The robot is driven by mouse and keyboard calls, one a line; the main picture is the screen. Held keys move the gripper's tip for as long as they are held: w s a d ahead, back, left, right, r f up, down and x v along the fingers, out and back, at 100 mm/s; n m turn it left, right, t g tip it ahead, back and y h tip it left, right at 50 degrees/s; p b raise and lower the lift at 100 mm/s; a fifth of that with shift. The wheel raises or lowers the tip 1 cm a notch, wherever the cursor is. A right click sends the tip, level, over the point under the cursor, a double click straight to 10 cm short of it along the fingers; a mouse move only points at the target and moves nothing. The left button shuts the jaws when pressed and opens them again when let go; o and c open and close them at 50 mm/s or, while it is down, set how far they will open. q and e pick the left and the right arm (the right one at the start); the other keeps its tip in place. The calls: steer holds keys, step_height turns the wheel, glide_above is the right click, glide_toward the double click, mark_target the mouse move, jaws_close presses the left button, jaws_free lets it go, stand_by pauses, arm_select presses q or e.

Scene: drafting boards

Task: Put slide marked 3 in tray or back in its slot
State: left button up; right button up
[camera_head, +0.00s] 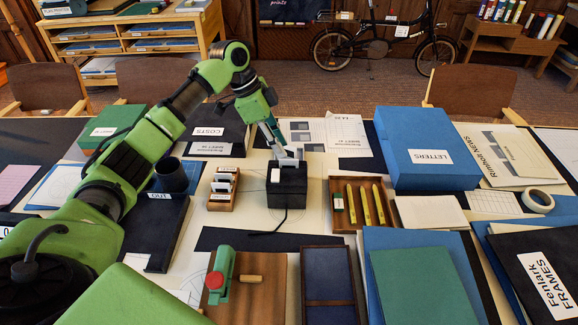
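My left gripper (287,154) points down at the top of a small black box (288,192) with a cable. Pale grey pieces show at its fingertips; I cannot tell whether it grips a slide there. A white patch shows on the box's left front. A wooden slotted holder (222,203) with several white-topped slides stands just left of the box. Their marks are too small to read, so I cannot pick out slide 3. An empty dark-blue-lined tray (328,275) with a wooden rim lies at the front. My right gripper is not in view.
A wooden tray (343,228) of yellow pencils is right of the black box, with a blue LETTERS box (423,145) behind it. A board with a green-and-red tool (221,280) lies at the front. A dark cup (171,177) stands beside my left arm.

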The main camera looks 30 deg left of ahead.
mark_target(289, 167)
arm_select(q)
steer(key=x, duration=0.4)
steer(key=shift+s+d+f+p, duration=0.1)
steer(key=shift+d+f+p, duration=0.2)
steer(key=shift+d+p, duration=0.05)
jaws_close()
steer(key=shift+r, duration=0.15)
